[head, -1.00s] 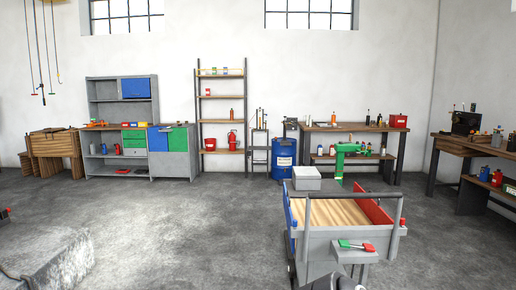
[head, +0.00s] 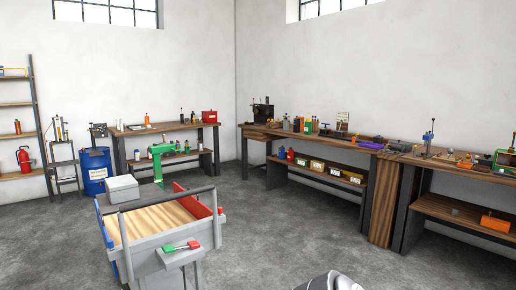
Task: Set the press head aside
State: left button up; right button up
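I cannot pick out the press head with certainty. A green upright machine with an overhanging top (head: 157,160), press-like in shape, stands at the far end of the grey cart (head: 182,262). Its base is partly hidden by the cart and a grey box. A rounded grey part of my own body shows at the bottom edge, right of the cart. Neither of my grippers is in view.
A blue barrel (head: 94,171) stands behind. A cluttered workbench (head: 378,205) lines the right wall; floor between is clear.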

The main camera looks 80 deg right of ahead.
aim_at(425, 137)
jog(key=z, duration=1.35)
jog(key=l+z, duration=0.55)
jog(key=z, duration=0.2)
jog(key=i+l+z, duration=0.15)
jog(key=l+z, duration=0.25)
jog(key=i+l+z, duration=0.2)
jog(key=z, duration=0.2)
jog(key=i+l+z, duration=0.25)
jog(key=z, duration=0.15)
jog(key=i+l+z, duration=0.25)
jog(key=z, duration=0.15)
jog(key=i+l+z, duration=0.15)
jog(key=i+z, duration=0.15)
jog(key=i, duration=0.2)
jog(key=i+z, duration=0.3)
jog(key=i, duration=0.2)
jog(key=i+l+u, duration=0.1)
jog(key=i+u, duration=0.15)
jog(key=i, duration=0.3)
jog(key=i+l+u, duration=0.2)
jog(key=i, duration=0.35)
jog(key=i+l+u, duration=0.35)
jog(key=i+u, duration=0.15)
jog(key=i+l+u, duration=0.45)
jog(key=i+l, duration=0.1)
jog(key=l, duration=0.05)
